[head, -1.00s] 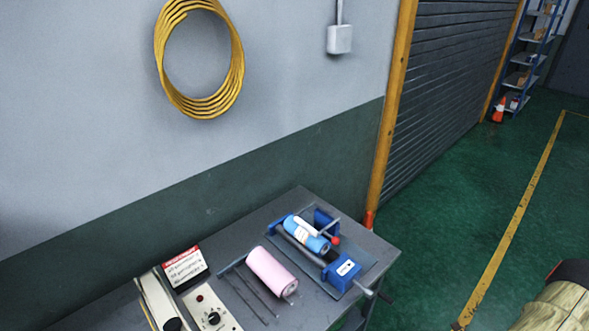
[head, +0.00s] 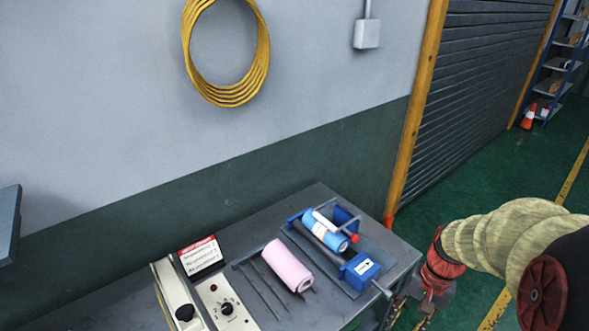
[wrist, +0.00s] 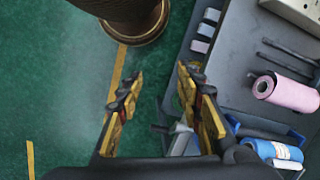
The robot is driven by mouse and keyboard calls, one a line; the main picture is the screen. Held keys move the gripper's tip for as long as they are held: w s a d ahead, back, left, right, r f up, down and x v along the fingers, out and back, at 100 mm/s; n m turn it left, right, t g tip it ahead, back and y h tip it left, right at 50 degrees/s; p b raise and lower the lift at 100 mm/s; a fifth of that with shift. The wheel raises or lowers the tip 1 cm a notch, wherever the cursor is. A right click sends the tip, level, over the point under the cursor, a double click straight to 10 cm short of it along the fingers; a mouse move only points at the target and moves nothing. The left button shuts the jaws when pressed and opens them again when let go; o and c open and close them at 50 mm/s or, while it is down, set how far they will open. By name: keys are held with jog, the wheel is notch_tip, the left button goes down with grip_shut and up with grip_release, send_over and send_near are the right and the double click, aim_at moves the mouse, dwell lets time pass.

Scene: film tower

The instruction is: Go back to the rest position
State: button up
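My gripper (wrist: 160,85) shows in the wrist view with its two yellow and black fingers spread apart and nothing between them. It hangs beside the grey workbench (wrist: 228,75), over the green floor. In the head view my arm comes in from the right, and the gripper is partly cut off at the bottom, right of the bench (head: 320,200). On the bench a blue roll (head: 325,232) lies in a blue-ended fixture (head: 362,270). A pink roll (head: 288,266) lies on a rack of dark rods to its left.
A cream control box (head: 226,305) and a red-and-white sign (head: 202,257) stand at the bench's left. A yellow coil (head: 262,75) hangs on the wall. Green floor is open at right.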

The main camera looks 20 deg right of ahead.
jog(key=a+r+n+t+h+b, duration=0.2)
jog(key=a+r+n+t, duration=0.4)
jog(key=a+r+n, duration=0.3)
jog(key=a+r+b, duration=0.1)
jog(key=a+r, duration=0.3)
jog(key=a, duration=0.4)
jog(key=shift+w+a+r, duration=0.15)
jog(key=shift+w+r, duration=0.1)
jog(key=shift+r, duration=0.15)
